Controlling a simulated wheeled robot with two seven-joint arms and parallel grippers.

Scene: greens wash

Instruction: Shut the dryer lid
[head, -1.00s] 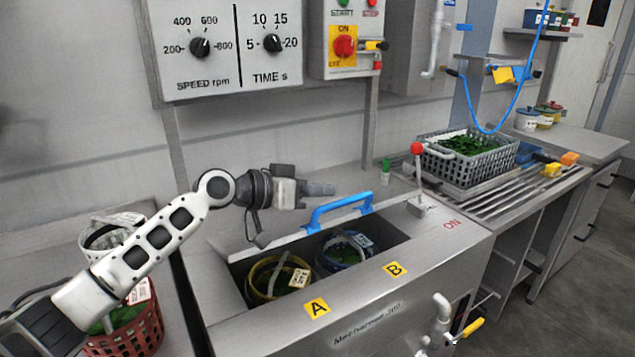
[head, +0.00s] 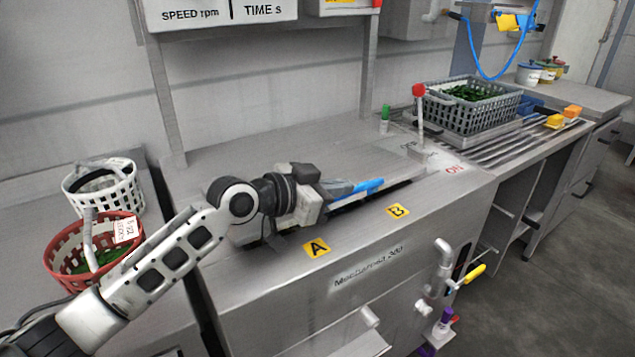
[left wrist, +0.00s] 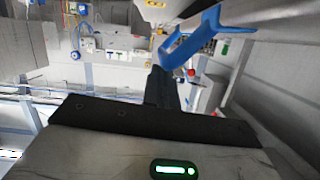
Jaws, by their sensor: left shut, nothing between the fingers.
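The grey dryer lid (head: 330,150) lies almost flat over the dryer (head: 370,235), hiding both wells and their baskets. A narrow dark gap shows along its front edge, by the B label. Its blue handle (head: 366,187) is at that edge; it also shows in the left wrist view (left wrist: 190,40). My left gripper (head: 338,189) is shut and empty, lying low over the lid's front edge beside the handle. In the left wrist view its fingers (left wrist: 163,88) are together just below the handle; contact is hard to tell. My right gripper is not in view.
A red-knobbed lever (head: 419,108) stands upright at the dryer's right. A grey crate of greens (head: 470,108) sits on the drainboard beyond. White (head: 104,187) and red (head: 70,262) baskets stand left. Pipes and a yellow-handled valve (head: 474,272) jut from the dryer's front.

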